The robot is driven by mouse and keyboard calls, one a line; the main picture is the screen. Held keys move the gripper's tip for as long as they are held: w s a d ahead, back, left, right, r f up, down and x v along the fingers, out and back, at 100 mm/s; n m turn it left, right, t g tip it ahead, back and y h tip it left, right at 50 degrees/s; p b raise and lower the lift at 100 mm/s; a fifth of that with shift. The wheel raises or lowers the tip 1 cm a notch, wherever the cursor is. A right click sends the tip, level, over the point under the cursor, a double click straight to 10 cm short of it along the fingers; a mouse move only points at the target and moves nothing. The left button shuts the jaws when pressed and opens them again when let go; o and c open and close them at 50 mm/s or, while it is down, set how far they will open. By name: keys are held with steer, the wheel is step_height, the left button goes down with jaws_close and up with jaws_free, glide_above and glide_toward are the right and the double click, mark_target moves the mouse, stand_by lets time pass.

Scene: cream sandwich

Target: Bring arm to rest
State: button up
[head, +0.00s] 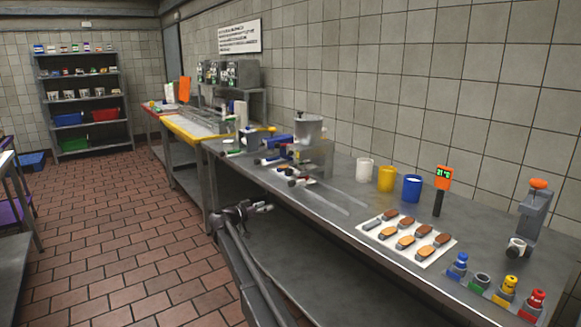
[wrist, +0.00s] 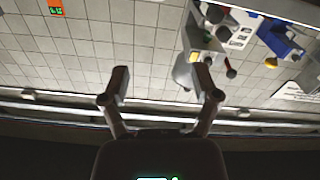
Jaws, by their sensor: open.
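My arm (head: 250,262) is folded low in front of the long steel counter (head: 340,215) in the head view. My gripper (head: 264,207) is at its upper end, close to the counter's front edge and below its top. In the wrist view my gripper (wrist: 162,82) shows two fingers spread wide apart. It is open, with nothing between the fingers. The tiled wall (wrist: 120,40) lies beyond them, and a grey rounded vessel (wrist: 183,72) shows behind the right finger, apart from it.
The counter holds white (head: 364,171), yellow (head: 386,179) and blue cups (head: 411,189), a thermometer (head: 442,182), a white board (head: 375,231) with several brown-topped pieces, and several coloured bottles (head: 507,289). The tiled floor (head: 110,230) is clear.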

steer(key=s+d+f+n+g+y, duration=0.2)
steer(key=s+d+f+g+y, duration=0.15)
steer(key=s+d+f, duration=0.6)
steer(key=s+d+f+n+g+y, duration=0.2)
steer(key=s+d+f+g+y, duration=0.15)
steer(key=s+d, duration=1.05)
steer(key=s+d+f+n+g+y, duration=0.1)
steer(key=s+f+n+y, duration=0.15)
steer(key=s, duration=0.55)
steer(key=s+d+f+n+g+y, duration=0.1)
steer(key=s+y, duration=0.2)
steer(key=s, duration=0.5)
steer(key=s+d+f+n+g+y, duration=0.1)
steer(key=s+f+g+y, duration=0.1)
steer(key=s, duration=0.7)
step_height(320, 180, up, 21)
steer(key=p, duration=2.1)
steer(key=shift+w, duration=0.4)
steer(key=shift+f, duration=0.1)
